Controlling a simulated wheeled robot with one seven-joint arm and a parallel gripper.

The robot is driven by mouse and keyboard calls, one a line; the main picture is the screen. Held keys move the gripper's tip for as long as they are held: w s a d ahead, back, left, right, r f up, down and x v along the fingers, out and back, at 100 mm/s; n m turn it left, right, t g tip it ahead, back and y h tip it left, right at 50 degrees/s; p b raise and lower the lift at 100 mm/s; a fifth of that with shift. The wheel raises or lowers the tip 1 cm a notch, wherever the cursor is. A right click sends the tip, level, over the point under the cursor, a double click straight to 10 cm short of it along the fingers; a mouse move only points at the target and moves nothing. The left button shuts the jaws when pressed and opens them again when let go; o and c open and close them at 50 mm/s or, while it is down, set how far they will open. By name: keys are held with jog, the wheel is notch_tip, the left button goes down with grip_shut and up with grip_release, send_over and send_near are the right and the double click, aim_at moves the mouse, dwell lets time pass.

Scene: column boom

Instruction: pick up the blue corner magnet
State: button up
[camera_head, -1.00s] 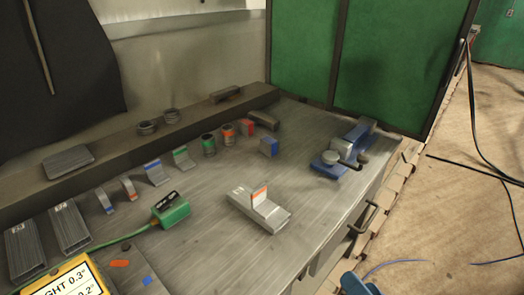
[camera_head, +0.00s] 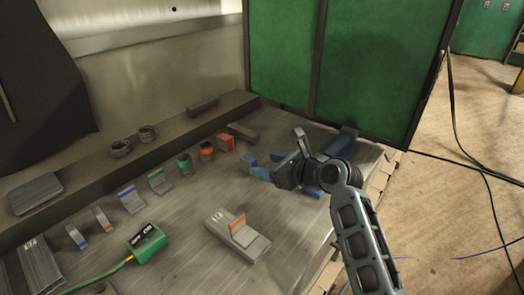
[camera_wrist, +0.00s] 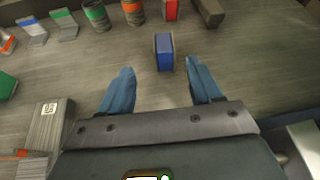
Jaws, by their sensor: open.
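The blue corner magnet, a small upright block with a blue face (camera_wrist: 165,52), is on the metal bench in the wrist view, ahead of my fingers and between their lines. In the head view the blue corner magnet (camera_head: 248,162) stands just left of my gripper (camera_head: 266,170), whose arm reaches in from the lower right. In the wrist view my gripper (camera_wrist: 160,78) is open, with two blue fingers wide apart and nothing between them. The fingertips are short of the magnet and do not appear to touch it.
A dark bar (camera_head: 243,132) lies behind. An orange-marked metal angle (camera_head: 240,235) is nearer the front. A blue vise-like tool (camera_head: 342,140) is partly hidden by my arm.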

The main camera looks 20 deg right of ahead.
aim_at(250, 158)
jog(key=shift+w+m+y, duration=0.3)
jog(key=shift+w+m, duration=0.1)
jog(key=shift+w, duration=0.65)
jog(key=x, duration=0.7)
jog(key=shift+w+d+f, duration=0.1)
jog(key=shift+f, duration=0.05)
grip_shut()
